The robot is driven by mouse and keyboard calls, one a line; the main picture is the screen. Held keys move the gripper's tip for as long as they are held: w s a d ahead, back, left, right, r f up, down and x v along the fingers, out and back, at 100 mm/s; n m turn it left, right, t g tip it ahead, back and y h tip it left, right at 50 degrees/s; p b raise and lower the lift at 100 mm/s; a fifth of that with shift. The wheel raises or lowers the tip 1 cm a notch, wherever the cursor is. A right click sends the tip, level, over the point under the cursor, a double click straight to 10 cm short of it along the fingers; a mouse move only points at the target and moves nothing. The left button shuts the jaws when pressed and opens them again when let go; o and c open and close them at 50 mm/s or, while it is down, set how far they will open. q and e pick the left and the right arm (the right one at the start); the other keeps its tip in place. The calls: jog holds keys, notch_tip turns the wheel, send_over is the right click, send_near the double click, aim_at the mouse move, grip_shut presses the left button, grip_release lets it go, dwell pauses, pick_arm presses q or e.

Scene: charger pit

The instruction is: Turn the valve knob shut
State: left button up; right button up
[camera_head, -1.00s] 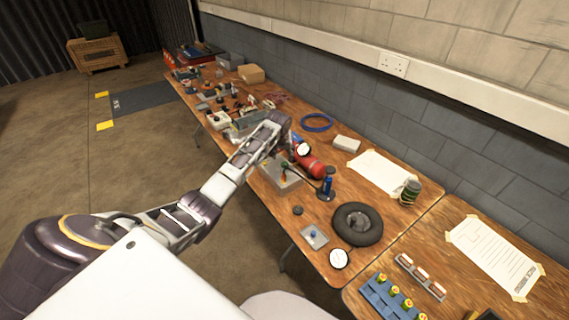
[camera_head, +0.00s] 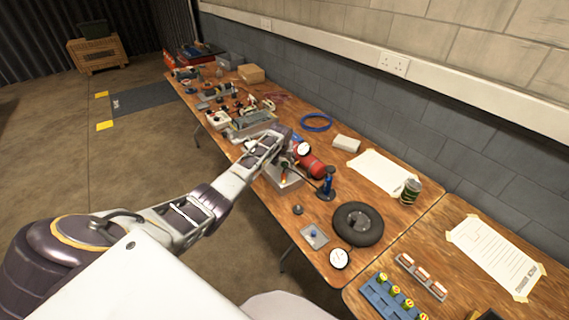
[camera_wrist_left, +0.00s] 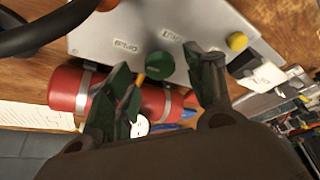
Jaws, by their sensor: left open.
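In the left wrist view a grey panel (camera_wrist_left: 110,30) carries a round green knob (camera_wrist_left: 159,66) between two printed labels, upside down in this view. A small yellow-orange mark shows at the knob's edge. The panel also bears a yellow knob (camera_wrist_left: 237,41). In the head view the grey box (camera_head: 290,180) stands on the bench, partly hidden by my left arm. My left gripper (camera_wrist_left: 168,88) is open, with its dark fingers spread on either side of the green knob. I cannot tell whether either finger touches it. My right gripper is not in view.
A red cylinder (camera_head: 312,166) lies right behind the box; it also shows in the left wrist view (camera_wrist_left: 68,90). A blue-bodied stand (camera_head: 327,184) and a tyre (camera_head: 358,224) are to the right. Several tools crowd the bench on the left.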

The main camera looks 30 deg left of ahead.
pick_arm(q)
jog(key=shift+x, duration=0.75)
jog(key=c, duration=1)
